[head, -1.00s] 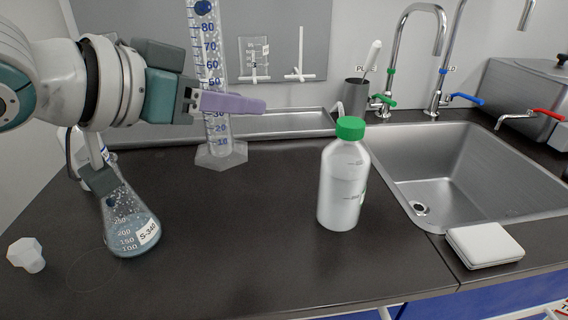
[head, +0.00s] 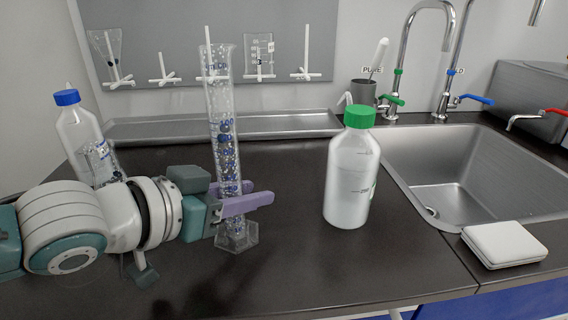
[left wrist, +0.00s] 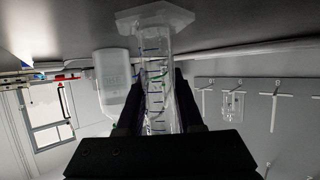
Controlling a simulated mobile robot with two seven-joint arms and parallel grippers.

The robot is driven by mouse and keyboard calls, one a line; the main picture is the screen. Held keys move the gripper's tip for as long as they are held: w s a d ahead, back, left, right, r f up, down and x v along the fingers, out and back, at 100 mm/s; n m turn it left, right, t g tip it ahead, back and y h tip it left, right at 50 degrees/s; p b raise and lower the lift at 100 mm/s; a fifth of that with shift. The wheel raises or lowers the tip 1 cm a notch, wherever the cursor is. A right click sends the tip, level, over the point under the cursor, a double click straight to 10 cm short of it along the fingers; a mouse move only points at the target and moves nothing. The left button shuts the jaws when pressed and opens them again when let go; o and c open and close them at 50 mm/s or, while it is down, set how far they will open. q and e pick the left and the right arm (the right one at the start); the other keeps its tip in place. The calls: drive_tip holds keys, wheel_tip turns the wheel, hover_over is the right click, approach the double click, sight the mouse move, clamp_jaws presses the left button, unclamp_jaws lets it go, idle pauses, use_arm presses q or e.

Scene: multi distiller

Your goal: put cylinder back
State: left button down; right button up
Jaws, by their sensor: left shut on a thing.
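The tall clear graduated cylinder (head: 222,105) has blue markings and a wide faceted base (head: 237,238). It stands nearly upright over the front half of the dark counter, left of the green-capped bottle. Whether its base touches the counter is hard to tell. My left gripper (head: 246,203) is shut on the lower part of the cylinder, with a purple finger across the near side. In the left wrist view the cylinder (left wrist: 156,75) appears upside down between the two dark fingers (left wrist: 157,105), base at the top. My right gripper is in neither view.
A white bottle with a green cap (head: 350,175) stands right of the cylinder. A blue-capped bottle (head: 78,135) stands behind my left arm. A steel tray (head: 150,128) runs along the wall beneath a peg board (head: 205,30). The sink (head: 450,165) and a white box (head: 503,244) are at right.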

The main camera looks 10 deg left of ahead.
use_arm(q)
drive_tip(key=shift+f, duration=0.15)
drive_tip(key=c, duration=0.6)
unclamp_jaws()
drive_tip(key=shift+o, duration=0.2)
drive_tip(key=shift+r, duration=0.2)
drive_tip(key=shift+s+a+r, duration=0.1)
drive_tip(key=shift+s+a, duration=0.05)
drive_tip(key=shift+s, duration=0.05)
drive_tip(key=p+v, duration=0.3)
drive_tip(key=v, duration=0.8)
drive_tip(key=s+f+n+g+y, duration=0.2)
drive_tip(key=s+g+y, duration=0.1)
drive_tip(key=s, duration=0.6)
drive_tip(key=s+a+f+n+g+y, duration=0.1)
drive_tip(key=s+f+g+y, duration=0.1)
drive_tip(key=s+g, duration=0.3)
drive_tip(key=s+y, duration=0.1)
drive_tip(key=s, duration=0.3)
drive_tip(key=shift+a+f+n, duration=0.25)
drive_tip(key=shift+f+n, duration=0.15)
drive_tip(key=shift+s, duration=0.15)
